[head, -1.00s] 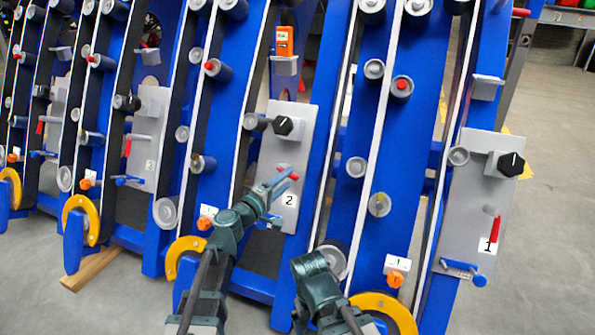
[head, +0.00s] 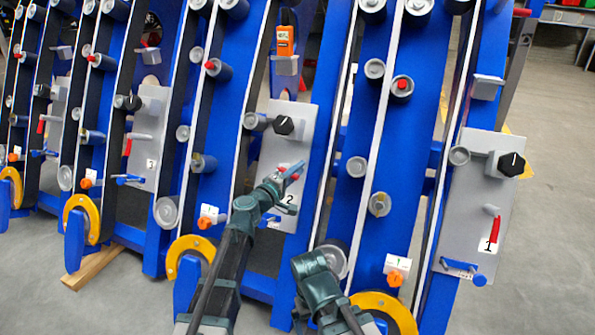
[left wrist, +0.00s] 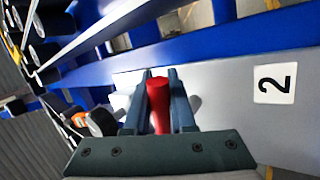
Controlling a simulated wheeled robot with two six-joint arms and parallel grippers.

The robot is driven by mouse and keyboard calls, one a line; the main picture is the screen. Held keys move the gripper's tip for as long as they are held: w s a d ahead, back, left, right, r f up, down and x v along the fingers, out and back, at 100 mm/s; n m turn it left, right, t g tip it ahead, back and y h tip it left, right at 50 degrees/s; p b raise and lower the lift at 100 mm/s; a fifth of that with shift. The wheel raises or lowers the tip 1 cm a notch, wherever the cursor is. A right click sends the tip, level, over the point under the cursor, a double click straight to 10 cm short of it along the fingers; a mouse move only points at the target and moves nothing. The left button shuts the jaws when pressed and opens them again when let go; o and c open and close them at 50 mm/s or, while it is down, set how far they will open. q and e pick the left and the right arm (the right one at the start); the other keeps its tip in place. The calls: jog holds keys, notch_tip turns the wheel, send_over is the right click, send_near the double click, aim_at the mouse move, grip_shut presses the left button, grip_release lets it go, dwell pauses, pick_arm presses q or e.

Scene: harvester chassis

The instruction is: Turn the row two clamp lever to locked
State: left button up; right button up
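The row two panel (head: 283,130) is a grey plate with a "2" label, which also shows in the left wrist view (left wrist: 274,84). Its red clamp lever (left wrist: 158,103) lies between the two fingers of my left gripper (left wrist: 159,100). The handle fills the gap, and the fingers appear shut on it. In the head view, the left gripper (head: 284,180) is in front of the panel beside the label, covering most of the lever. The lever's pivot is hidden. My right arm shows at bottom centre, but its fingers are not visible.
A black knob (head: 284,125) sticks out above the lever on the same panel. A blue-handled part (head: 270,220) is below. The row one panel (head: 470,210) with its red lever (head: 495,229) stands at right. An orange device (head: 285,40) sits above row two.

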pick_arm(q)
grip_shut()
dwell(1.1)
